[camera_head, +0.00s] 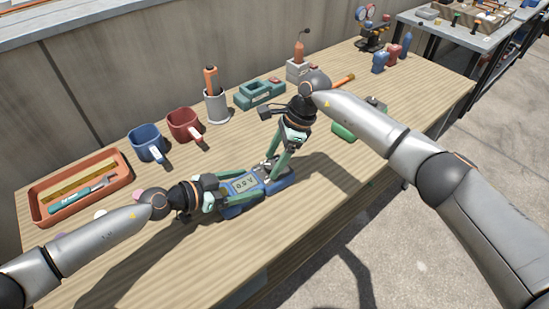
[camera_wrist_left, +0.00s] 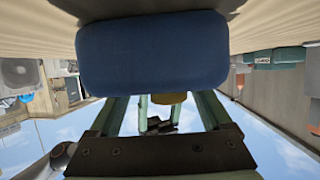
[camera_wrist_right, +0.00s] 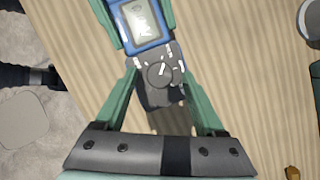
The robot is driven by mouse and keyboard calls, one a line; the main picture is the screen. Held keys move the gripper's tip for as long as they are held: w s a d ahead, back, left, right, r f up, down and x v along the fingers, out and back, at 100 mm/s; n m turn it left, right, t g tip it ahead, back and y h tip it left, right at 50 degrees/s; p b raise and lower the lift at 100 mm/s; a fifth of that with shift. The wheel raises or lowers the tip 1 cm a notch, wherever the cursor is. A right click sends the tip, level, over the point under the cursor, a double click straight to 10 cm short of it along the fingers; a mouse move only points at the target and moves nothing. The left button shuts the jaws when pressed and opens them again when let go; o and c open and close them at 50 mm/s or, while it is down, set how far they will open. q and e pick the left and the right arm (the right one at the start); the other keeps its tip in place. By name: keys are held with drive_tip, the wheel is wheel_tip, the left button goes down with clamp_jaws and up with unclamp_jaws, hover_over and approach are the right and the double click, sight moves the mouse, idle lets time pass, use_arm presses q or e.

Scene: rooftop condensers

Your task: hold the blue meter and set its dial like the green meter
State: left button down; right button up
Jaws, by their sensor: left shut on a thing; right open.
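The blue meter (camera_head: 262,187) lies low over the table; I cannot tell whether it touches. My left gripper (camera_head: 236,188) is shut across its display end, and the meter's blue end (camera_wrist_left: 150,52) fills the upper left wrist view. Its grey display shows digits, too blurred to read surely. My right gripper (camera_wrist_right: 157,80) is open, with a finger either side of the meter's dark dial (camera_wrist_right: 160,73). The dial's white mark points up and slightly right in that view. A green thing (camera_head: 343,131), perhaps the green meter, is mostly hidden behind my right arm; its dial is not visible.
A terracotta tray (camera_head: 40,187) with tools, a blue mug (camera_head: 146,143), a red mug (camera_head: 184,125), a grey cup (camera_head: 216,106) and a teal case (camera_head: 261,93) line the back. An orange-handled tool lies past my right wrist.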

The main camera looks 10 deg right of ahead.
drive_tip(key=shift+c, duration=0.3)
clamp_jaws()
drive_tip(key=shift+m, duration=0.3)
drive_tip(key=m+t, duration=0.2)
drive_tip(key=m, duration=0.3)
drive_tip(key=shift+s, duration=0.2)
drive_tip(key=m+t, duration=0.1)
drive_tip(key=m, duration=0.2)
drive_tip(key=m+t+h, duration=0.1)
drive_tip(key=m, duration=0.1)
drive_tip(key=shift+s+a+m+h, duration=0.2)
drive_tip(key=shift+m+h, duration=0.1)
drive_tip(key=shift+m, duration=0.1)
drive_tip(key=m, duration=0.1)
drive_tip(key=m+h, duration=0.1)
drive_tip(key=m, duration=0.1)
drive_tip(key=m+h, duration=0.1)
drive_tip(key=m, duration=0.1)
drive_tip(key=shift+a+t, duration=0.25)
drive_tip(key=shift+t, duration=0.15)
drive_tip(key=m+h, duration=0.1)
drive_tip(key=m, duration=0.1)
drive_tip(key=m+h, duration=0.1)
drive_tip(key=m, duration=0.2)
drive_tip(key=shift+a, duration=0.2)
drive_tip(key=shift+s+m, duration=0.1)
drive_tip(key=shift+m, duration=0.3)
